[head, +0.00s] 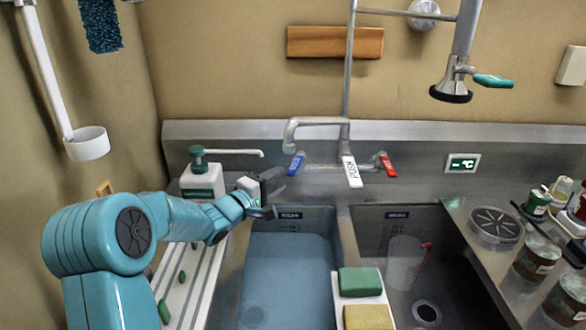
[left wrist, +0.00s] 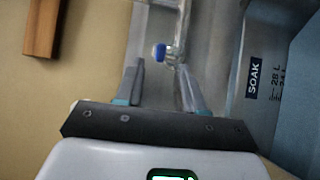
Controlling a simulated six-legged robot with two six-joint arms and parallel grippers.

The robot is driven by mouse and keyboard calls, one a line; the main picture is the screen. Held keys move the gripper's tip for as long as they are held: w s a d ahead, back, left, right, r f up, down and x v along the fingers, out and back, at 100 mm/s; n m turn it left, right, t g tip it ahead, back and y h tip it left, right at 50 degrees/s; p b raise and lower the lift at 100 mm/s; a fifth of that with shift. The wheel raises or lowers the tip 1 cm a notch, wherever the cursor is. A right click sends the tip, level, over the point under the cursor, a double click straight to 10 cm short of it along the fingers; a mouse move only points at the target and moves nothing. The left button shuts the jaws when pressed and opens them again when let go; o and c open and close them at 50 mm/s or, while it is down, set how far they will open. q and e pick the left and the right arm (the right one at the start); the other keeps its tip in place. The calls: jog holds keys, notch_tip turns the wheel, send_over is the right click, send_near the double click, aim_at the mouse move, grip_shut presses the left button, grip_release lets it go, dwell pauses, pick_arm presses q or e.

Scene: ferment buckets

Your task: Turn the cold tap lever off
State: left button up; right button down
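The cold tap lever (head: 296,166) is blue and sits at the left end of the wall-mounted tap (head: 318,128). Its blue end (left wrist: 158,53) also shows in the left wrist view, beyond and roughly between my fingertips. My left gripper (head: 276,192) is open, just left of and below the blue lever in the head view. In the left wrist view its two fingers (left wrist: 161,67) stand apart with nothing gripped between them. I cannot tell whether a finger touches the lever. My right gripper is not in view.
A red lever (head: 387,166) and a white PUSH lever (head: 351,172) are close on the right. A soap bottle (head: 202,178) stands behind my left arm. Below are a water-filled left basin (head: 285,270) and a right basin (head: 450,270). A spray head (head: 452,85) hangs upper right.

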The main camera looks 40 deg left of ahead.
aim_at(300, 164)
pick_arm(q)
jog(key=w, duration=0.7)
jog(key=shift+w+a+p, duration=0.1)
jog(key=shift+w+p, duration=0.05)
jog(key=shift+p, duration=0.2)
jog(key=shift+c, duration=0.3)
